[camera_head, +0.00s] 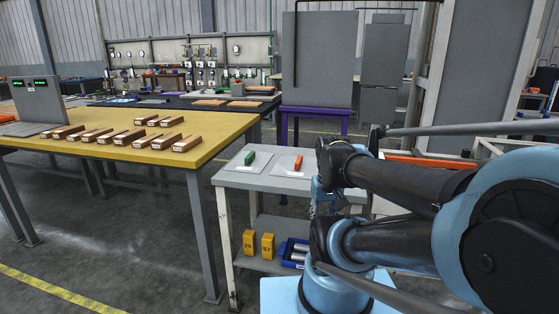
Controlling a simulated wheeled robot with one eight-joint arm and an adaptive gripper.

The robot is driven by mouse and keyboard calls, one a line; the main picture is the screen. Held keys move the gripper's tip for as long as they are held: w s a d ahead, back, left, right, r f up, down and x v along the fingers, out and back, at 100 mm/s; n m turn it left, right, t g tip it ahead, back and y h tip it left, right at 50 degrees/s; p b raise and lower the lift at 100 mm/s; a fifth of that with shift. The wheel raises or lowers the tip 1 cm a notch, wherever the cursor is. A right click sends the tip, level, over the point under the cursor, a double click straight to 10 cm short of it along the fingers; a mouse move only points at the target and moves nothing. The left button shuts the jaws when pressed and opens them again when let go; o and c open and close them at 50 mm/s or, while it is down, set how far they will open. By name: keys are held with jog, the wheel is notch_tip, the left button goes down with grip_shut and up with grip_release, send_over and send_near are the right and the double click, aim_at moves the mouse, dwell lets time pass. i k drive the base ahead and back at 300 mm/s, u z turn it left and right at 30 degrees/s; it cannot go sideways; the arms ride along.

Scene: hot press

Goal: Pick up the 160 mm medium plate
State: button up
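No label reading 160 mm can be made out, so I cannot tell which thing is the medium plate. Two thin flat grey plates lie side by side on a small grey cart. The left plate (234,165) has a green block (250,158) on it. The right plate (284,170) has an orange block (298,162) on it. Small white labels lie by both blocks, too small to read. My blue and black arm fills the right side and covers the cart's right end. My gripper's fingers cannot be made out.
A yellow-topped table (210,130) with several labelled wooden blocks (130,136) stands left of the cart (226,181). The cart's lower shelf holds two yellow blocks (267,245) and a blue bin (294,252). Grey floor is open at lower left.

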aim_at(253, 162)
jog(key=z, duration=1.8)
jog(key=k, duration=1.3)
jog(key=u, duration=1.25)
jog(key=i, duration=1)
